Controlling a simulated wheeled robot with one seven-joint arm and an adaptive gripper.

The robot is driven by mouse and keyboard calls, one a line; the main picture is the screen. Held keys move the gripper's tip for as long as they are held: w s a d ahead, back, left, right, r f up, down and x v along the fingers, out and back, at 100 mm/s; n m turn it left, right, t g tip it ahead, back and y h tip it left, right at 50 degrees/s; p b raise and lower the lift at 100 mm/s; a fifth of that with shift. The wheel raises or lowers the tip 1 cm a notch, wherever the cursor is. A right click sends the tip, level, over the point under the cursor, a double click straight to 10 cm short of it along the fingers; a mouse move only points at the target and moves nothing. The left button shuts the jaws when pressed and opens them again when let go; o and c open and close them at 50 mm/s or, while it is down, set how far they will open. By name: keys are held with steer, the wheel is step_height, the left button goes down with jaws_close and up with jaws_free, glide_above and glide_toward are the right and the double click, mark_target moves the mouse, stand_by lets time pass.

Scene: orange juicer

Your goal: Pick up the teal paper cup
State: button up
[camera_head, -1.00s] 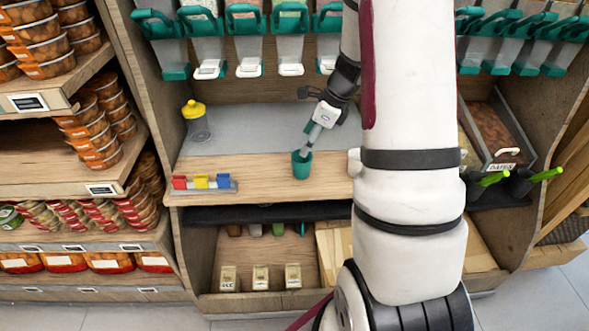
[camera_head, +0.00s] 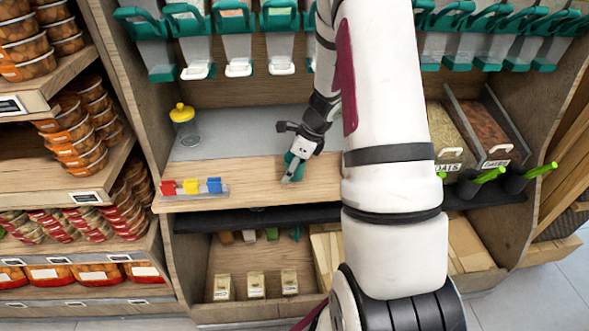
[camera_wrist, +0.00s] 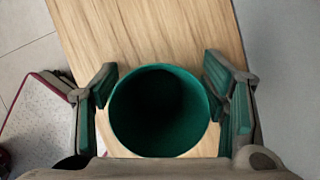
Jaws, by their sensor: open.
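The teal paper cup (camera_wrist: 160,118) stands upright on the wooden counter edge, seen from above in the wrist view with its dark mouth open and empty-looking. My gripper (camera_wrist: 163,90) is open, with one finger on each side of the cup. A narrow gap shows at the left finger; the right finger is very near the rim, and I cannot tell if it touches.
A rack with red, yellow and blue pieces (camera_head: 193,188) and a yellow-lidded jar (camera_head: 184,125) stand left on the counter. Teal-handled dispensers (camera_head: 236,40) hang above. Bins (camera_head: 487,130) and dark holders with green handles (camera_head: 475,182) are at right. The grey counter between is clear.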

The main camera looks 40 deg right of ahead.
steer(key=c, duration=0.8)
steer(key=shift+r, duration=0.1)
